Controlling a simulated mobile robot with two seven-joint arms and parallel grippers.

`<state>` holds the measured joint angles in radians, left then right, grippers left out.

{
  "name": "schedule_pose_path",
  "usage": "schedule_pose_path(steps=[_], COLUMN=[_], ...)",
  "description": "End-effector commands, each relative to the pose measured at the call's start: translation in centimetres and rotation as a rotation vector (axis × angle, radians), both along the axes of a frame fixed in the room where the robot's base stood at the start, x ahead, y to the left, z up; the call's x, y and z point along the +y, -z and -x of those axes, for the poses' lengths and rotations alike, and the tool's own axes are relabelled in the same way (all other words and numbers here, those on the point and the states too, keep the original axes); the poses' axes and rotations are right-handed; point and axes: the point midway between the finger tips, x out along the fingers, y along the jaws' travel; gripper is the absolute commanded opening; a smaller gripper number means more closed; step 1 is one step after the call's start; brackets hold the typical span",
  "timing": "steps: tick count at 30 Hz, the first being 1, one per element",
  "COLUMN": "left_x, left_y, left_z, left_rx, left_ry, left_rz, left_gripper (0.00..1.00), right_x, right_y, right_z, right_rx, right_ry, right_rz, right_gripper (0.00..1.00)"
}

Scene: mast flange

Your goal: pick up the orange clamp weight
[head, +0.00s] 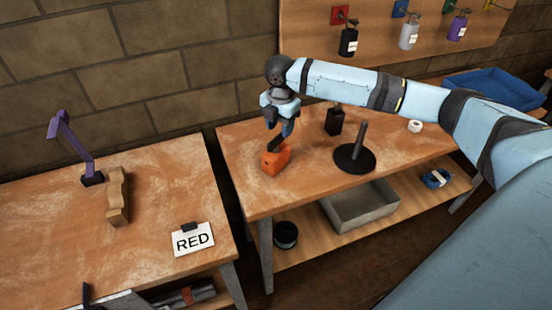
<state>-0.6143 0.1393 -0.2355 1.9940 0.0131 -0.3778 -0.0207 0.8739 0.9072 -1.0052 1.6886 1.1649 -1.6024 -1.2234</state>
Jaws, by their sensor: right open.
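The orange clamp weight (274,160) sits on the right-hand wooden bench (240,180), near its left end. My right gripper (276,142) is above it, pointing down, with its fingertips at or just over the top of the weight. The gripper is open. I cannot tell whether a finger touches the weight. My left gripper is not in view.
A black stand with a post (355,156) and a black bottle (334,120) stand right of the weight. A white roll (415,126) lies farther right. Bottles hang on the back board.

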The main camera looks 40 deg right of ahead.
Motion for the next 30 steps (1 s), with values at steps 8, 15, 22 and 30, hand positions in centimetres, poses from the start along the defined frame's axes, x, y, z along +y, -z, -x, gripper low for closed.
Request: schedule_pose_path(steps=[8,15,22,30], left_x=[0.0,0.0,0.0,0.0], left_y=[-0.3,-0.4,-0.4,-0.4], left_z=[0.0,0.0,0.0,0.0], left_rx=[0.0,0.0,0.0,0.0], left_ry=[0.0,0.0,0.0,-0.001], left_rz=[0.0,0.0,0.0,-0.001], left_gripper=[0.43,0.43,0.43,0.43], right_x=[0.8,0.9,0.9,0.9], right_y=[2.6,5.3,5.3,5.3], right_z=[-0.3,-0.4,-0.4,-0.4], right_rx=[0.002,-0.001,-0.001,-0.001], right_ry=[0.0,-0.001,0.0,0.0], right_rz=[-0.002,-0.001,0.0,0.0], right_gripper=[0.45,0.45,0.31,0.0])
